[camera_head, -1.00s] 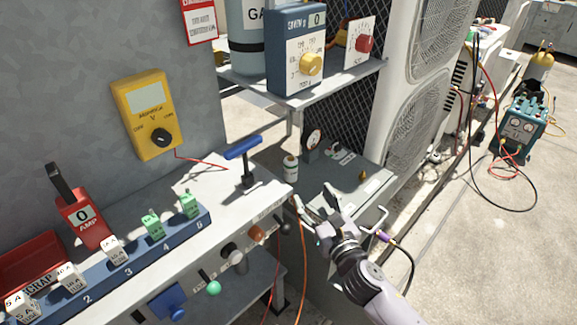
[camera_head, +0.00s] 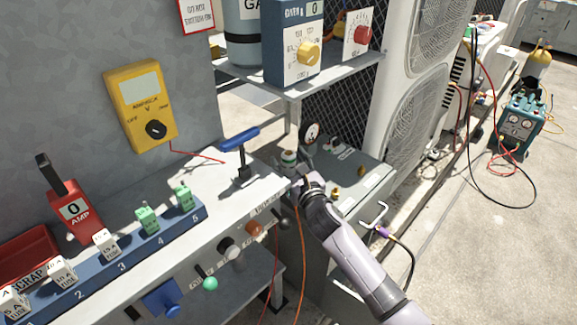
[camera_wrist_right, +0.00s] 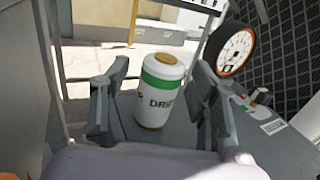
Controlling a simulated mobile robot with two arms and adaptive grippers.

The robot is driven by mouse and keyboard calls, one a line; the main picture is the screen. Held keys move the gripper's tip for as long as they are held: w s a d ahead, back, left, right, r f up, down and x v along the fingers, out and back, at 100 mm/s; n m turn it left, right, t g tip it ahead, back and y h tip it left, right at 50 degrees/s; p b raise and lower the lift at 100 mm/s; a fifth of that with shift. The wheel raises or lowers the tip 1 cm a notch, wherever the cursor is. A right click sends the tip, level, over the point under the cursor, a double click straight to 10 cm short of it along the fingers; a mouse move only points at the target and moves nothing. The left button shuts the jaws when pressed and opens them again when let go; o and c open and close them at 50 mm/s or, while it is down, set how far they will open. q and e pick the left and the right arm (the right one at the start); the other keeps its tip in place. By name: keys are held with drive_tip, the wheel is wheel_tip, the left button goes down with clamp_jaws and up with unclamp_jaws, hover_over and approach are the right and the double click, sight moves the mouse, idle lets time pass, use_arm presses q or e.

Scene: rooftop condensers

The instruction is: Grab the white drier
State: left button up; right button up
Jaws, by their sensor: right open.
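The white drier (camera_wrist_right: 158,95) is a small upright cylinder with a green band, dark lettering and brownish end caps. In the wrist view it stands on a grey surface between the two fingers of my right gripper (camera_wrist_right: 160,110). The fingers are apart, with one on each side of it, and no firm contact shows. My left gripper is not in view.
A round gauge (camera_wrist_right: 236,50) stands close to the right of the drier. A blue-handled valve (camera_head: 240,145) rises from the bench (camera_head: 225,195) to the left. A shelf (camera_head: 335,68) with a blue dial box (camera_head: 293,45) hangs above and behind. Large fan units stand behind.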

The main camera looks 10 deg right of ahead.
drive_tip(key=shift+w, duration=0.25)
drive_tip(key=shift+c, duration=0.4)
clamp_jaws()
